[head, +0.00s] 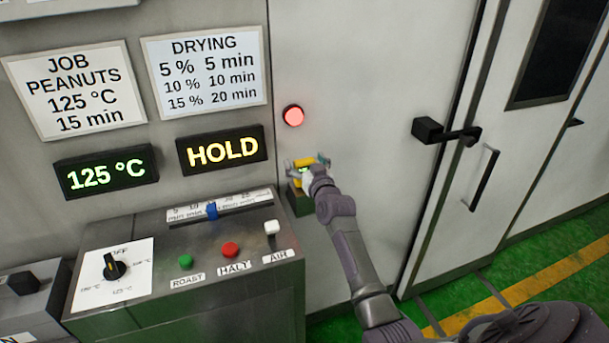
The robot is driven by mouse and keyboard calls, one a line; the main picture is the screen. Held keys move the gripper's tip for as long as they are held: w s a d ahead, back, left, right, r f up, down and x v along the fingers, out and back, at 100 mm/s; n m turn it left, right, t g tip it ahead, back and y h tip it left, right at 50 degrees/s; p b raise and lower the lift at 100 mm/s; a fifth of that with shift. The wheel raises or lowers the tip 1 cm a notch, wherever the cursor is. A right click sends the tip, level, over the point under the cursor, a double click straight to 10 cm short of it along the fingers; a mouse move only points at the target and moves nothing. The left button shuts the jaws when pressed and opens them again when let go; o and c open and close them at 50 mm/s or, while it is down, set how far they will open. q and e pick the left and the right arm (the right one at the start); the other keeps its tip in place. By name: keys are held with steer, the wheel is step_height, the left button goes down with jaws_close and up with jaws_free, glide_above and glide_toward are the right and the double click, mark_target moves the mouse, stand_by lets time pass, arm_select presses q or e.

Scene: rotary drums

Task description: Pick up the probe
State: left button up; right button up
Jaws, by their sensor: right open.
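The probe appears to be the small yellow object (300,182) with a bit of green at the front panel's edge, just right of the control console. It sits at a dark holder (299,202) and is mostly hidden behind my right gripper. My right gripper (307,165) is open, with its fingers around or just in front of the yellow object. I cannot tell whether they touch it. My left gripper is out of view.
The metal console (200,255) stands at left with a slider, a dial (114,266), and green, red and white controls. A lit red lamp (293,116) is above my right gripper. A black door latch (445,131) sticks out at right. Green floor is below.

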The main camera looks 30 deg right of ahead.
steer(key=shift+c, duration=0.2)
steer(key=c, duration=1.4)
